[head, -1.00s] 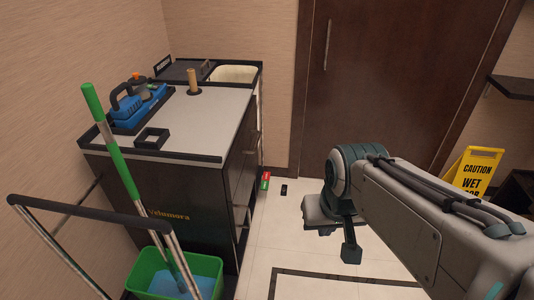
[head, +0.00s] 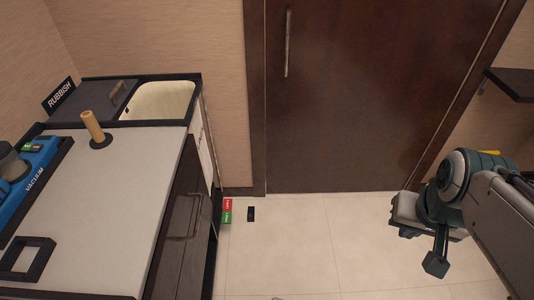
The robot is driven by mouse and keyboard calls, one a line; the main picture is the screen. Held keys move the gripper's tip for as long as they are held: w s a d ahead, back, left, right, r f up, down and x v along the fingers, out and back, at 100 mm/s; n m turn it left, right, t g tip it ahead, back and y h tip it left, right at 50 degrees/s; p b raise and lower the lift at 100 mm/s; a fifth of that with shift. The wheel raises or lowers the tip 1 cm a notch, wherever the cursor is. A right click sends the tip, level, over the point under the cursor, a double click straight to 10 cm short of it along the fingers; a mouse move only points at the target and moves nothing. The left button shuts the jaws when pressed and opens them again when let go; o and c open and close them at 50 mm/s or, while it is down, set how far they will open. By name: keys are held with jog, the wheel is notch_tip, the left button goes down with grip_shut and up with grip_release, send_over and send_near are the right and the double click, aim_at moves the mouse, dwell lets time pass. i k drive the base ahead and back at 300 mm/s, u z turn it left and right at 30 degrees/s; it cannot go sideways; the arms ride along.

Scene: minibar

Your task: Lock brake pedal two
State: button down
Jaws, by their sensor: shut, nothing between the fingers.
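A small brake pedal (head: 227,211) with a red half and a green half sticks out low at the far right corner of the housekeeping cart (head: 120,205), just above the floor. Its lettering is too small to read, and I cannot tell its number or whether it is pressed. No other pedal shows; the cart's near base is out of the frame. My gripper (head: 435,264) hangs at the right over the tiled floor, shut and empty, well apart from the pedal.
A small black object (head: 251,214) lies on the floor right of the pedal. A dark door (head: 350,100) closes off the back. The cart top carries a blue vacuum caddy (head: 38,175) and a wooden handle (head: 93,127).

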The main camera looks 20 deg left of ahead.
aim_at(228, 202)
jog(key=u, duration=0.5)
jog(key=i, duration=1.3)
jog(key=u, duration=0.8)
